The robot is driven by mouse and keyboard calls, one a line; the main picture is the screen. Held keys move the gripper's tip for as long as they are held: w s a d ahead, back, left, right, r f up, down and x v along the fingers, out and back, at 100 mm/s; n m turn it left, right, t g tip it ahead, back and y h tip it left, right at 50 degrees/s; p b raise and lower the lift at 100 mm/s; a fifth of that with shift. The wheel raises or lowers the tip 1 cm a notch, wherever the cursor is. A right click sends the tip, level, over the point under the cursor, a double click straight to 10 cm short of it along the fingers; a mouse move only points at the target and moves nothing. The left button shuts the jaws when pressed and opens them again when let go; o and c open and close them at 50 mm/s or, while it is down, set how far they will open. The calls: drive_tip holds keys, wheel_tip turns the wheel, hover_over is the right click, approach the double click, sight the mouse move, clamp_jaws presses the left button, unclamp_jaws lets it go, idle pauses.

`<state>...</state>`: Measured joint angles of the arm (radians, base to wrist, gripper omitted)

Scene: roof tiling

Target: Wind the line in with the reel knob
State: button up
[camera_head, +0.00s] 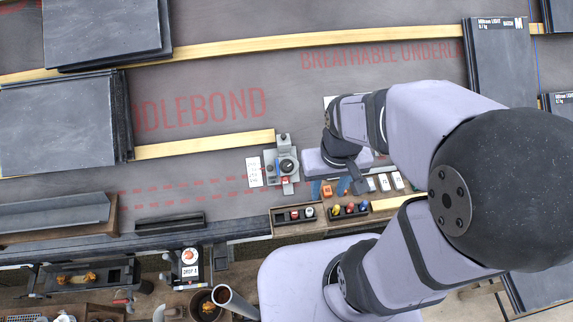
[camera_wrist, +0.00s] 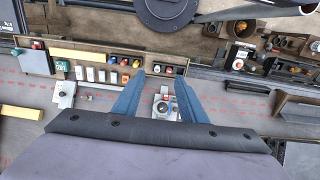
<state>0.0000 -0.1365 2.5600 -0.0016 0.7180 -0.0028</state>
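A small grey device (camera_head: 286,166) with a round dark knob or dial stands on the grey roof sheet in the middle of the head view. It looks like the reel, but I cannot clearly make out a line on it. It also shows in the wrist view (camera_wrist: 164,107), between my blue fingers in the picture. My gripper (camera_head: 328,188) is right of it in the head view. Its two fingers (camera_wrist: 162,78) are wide apart with nothing between them. A second grey device with a dark knob (camera_wrist: 64,92) shows at the left of the wrist view; my arm hides its place in the head view.
A wooden tray with coloured pieces (camera_head: 350,209) and a tray with round pieces (camera_head: 294,215) lie in front of the device. White cards (camera_head: 384,182) lie right of my gripper. A batten (camera_head: 205,145) runs to the device's left. Slate stacks (camera_head: 60,122) stand farther left.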

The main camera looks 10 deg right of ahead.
drive_tip(key=shift+o, duration=1.1)
wheel_tip(320, 180, down, 13)
drive_tip(key=s+a+g+b, duration=0.1)
drive_tip(key=s+g+b, duration=0.2)
drive_tip(key=b, duration=0.5)
drive_tip(key=w+a+f+n+b, duration=0.1)
drive_tip(key=w+f+b, duration=0.3)
drive_tip(key=w+f, duration=0.4)
drive_tip(key=w+a+f+b, duration=0.1)
drive_tip(key=w+a+f, duration=0.1)
drive_tip(key=w+f, duration=0.6)
drive_tip(key=w+r+t, duration=0.1)
drive_tip(key=w+r, duration=0.1)
drive_tip(key=w, duration=0.2)
drive_tip(key=w+a+r+t, duration=0.1)
drive_tip(key=w+r, duration=0.1)
drive_tip(key=w, duration=0.2)
drive_tip(key=w+r+t, duration=0.1)
drive_tip(key=w+r, duration=0.1)
drive_tip(key=w, duration=0.3)
drive_tip(key=shift+a+r+m, duration=0.15)
drive_tip(key=shift+r+m, duration=0.05)
drive_tip(key=shift+m, duration=0.1)
drive_tip(key=shift+r, duration=0.1)
drive_tip(key=shift+s+m, duration=0.15)
drive_tip(key=shift+m, duration=0.15)
